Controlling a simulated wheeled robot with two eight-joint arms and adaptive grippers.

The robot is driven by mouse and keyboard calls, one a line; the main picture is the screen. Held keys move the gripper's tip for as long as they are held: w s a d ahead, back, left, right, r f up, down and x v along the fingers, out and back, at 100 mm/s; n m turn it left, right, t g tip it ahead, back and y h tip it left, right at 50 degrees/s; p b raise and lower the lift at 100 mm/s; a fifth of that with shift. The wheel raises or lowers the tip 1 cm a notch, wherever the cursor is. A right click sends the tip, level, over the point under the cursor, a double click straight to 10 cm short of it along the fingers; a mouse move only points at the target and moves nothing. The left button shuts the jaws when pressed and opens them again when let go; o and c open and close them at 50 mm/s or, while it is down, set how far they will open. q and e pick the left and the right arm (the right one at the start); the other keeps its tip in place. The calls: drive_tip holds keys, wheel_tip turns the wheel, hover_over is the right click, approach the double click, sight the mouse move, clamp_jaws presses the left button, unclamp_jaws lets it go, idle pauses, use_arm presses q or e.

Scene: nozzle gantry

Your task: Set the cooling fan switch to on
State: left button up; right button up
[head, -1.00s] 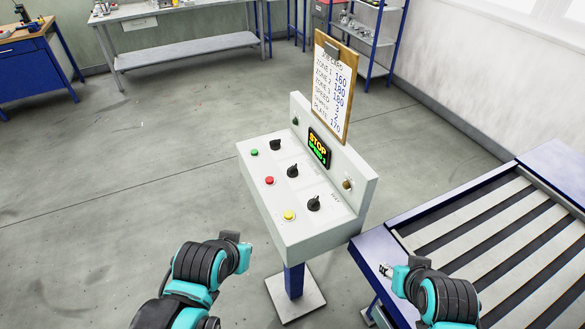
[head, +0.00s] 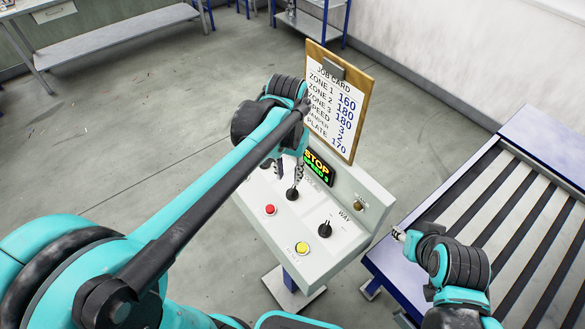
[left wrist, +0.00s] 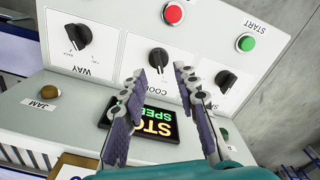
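The cooling fan switch is the middle black rotary knob (head: 292,193) on the sloped grey panel (head: 350,243). In the left wrist view the knob (left wrist: 157,58) sits under a partly hidden label beginning "COO". I cannot read its setting. My left gripper (head: 288,170) reaches over the panel, just above this knob. In the left wrist view its two fingers (left wrist: 160,76) are apart, with the knob showing just beyond and between the tips. Nothing is held. My right gripper (head: 398,233) is away from the panel, near the slatted table's edge; its finger opening is unclear.
A "WAY" knob (head: 325,230), red button (head: 270,209) and yellow button (head: 302,248) are close by. A lit display (head: 318,167) and clipboard job card (head: 336,100) stand behind. A green button (left wrist: 245,43) and another knob (left wrist: 225,82) show in the wrist view.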

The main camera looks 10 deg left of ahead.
sight(291, 193)
use_arm(q)
drive_tip(key=shift+d+f, duration=0.15)
drive_tip(key=shift+f, duration=0.05)
wheel_tip(291, 193, down, 7)
drive_tip(key=shift+s+d+f+b, duration=0.1)
drive_tip(key=shift+b, duration=1.05)
clamp_jaws()
